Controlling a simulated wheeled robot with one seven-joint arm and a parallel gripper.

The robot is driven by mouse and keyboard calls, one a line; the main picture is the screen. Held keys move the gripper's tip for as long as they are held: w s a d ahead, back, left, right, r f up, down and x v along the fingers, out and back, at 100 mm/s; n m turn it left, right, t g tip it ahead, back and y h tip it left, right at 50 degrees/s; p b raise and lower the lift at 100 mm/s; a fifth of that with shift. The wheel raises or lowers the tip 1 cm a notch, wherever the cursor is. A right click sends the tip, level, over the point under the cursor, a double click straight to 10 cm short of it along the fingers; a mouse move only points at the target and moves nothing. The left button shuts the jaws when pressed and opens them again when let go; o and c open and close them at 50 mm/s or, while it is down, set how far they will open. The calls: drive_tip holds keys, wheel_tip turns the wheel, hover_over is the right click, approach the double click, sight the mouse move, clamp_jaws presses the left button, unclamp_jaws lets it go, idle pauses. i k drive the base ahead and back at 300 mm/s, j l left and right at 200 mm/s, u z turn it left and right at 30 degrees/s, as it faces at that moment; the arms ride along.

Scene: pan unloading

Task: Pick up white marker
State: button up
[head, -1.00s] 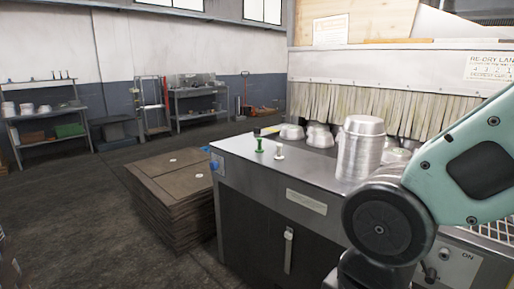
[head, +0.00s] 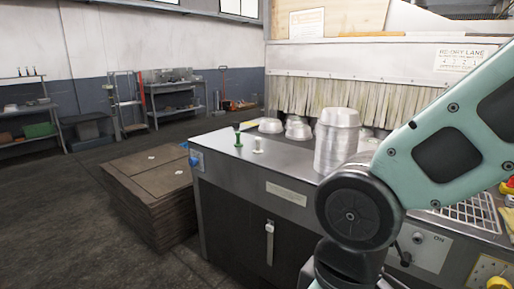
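A small white marker (head: 258,146) stands upright on the metal counter (head: 230,163), near its front left part. A green marker (head: 238,139) stands close to its left. My arm crosses the right side of the head view, with a large dark joint in front of the counter. My gripper is outside the view, so its state and any hold are hidden.
A tall stack of metal pans (head: 335,145) stands right of the markers, partly behind my arm. Several upturned pans (head: 297,130) lie farther back, before a strip curtain (head: 320,96). A cardboard stack (head: 150,190) stands on the floor left of the counter.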

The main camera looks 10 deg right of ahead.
sight(257, 151)
drive_tip(key=i+j+z, duration=0.2)
drive_tip(key=i+j, duration=0.45)
drive_tip(key=i, duration=0.15)
drive_tip(key=i+j+z, duration=0.2)
drive_tip(key=i+j, duration=0.55)
drive_tip(key=i+j+z, duration=0.15)
drive_tip(key=i+j, duration=0.6)
drive_tip(key=j, duration=0.15)
